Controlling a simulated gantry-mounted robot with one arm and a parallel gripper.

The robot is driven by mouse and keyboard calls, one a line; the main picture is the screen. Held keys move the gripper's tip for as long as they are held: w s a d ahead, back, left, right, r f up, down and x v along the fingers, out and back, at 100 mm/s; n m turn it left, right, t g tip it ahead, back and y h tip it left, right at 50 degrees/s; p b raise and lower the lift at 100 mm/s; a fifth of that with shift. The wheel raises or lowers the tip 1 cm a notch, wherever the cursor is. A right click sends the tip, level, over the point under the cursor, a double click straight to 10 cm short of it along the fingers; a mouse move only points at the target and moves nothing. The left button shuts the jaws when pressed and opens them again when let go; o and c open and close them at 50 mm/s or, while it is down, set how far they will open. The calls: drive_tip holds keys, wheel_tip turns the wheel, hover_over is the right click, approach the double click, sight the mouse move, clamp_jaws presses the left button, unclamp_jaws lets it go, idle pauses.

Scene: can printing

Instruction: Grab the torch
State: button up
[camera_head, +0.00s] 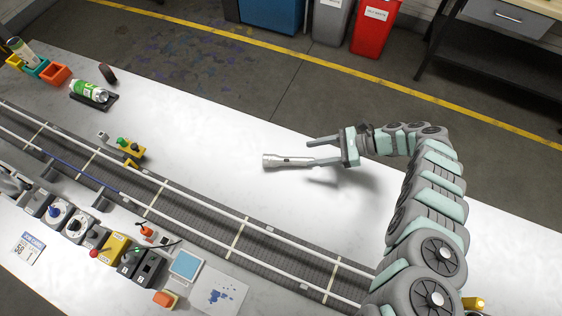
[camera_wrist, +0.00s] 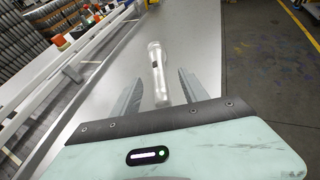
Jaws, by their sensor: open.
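The torch (camera_head: 285,161) is a silver cylinder lying on the white table (camera_head: 215,135), with its wider head toward the left in the head view. In the wrist view the torch (camera_wrist: 157,72) points away from me, its near end between the fingers. My gripper (camera_head: 322,151) is open, its two fingers spread. In the head view the lower finger overlaps the torch's right end. In the wrist view gaps show between the torch and both fingers of my gripper (camera_wrist: 157,88). I cannot tell the exact height of the fingers above the table.
A conveyor track (camera_head: 205,213) runs along the near side of the table. Control boxes and buttons (camera_head: 115,248) stand in front of it. A can in a black holder (camera_head: 92,94) and coloured cups (camera_head: 54,74) are at the far left. The table around the torch is clear.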

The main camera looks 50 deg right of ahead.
sight(289, 159)
drive_tip(key=p+x, duration=0.1)
drive_tip(key=x, duration=0.3)
drive_tip(key=shift+w+a+f, duration=0.1)
drive_tip(key=shift+w+a, duration=0.1)
drive_tip(key=shift+a, duration=0.05)
drive_tip(key=x, duration=0.4)
drive_tip(key=shift+a+f, duration=0.1)
drive_tip(key=shift+a, duration=0.15)
drive_tip(key=shift+d, duration=0.1)
clamp_jaws()
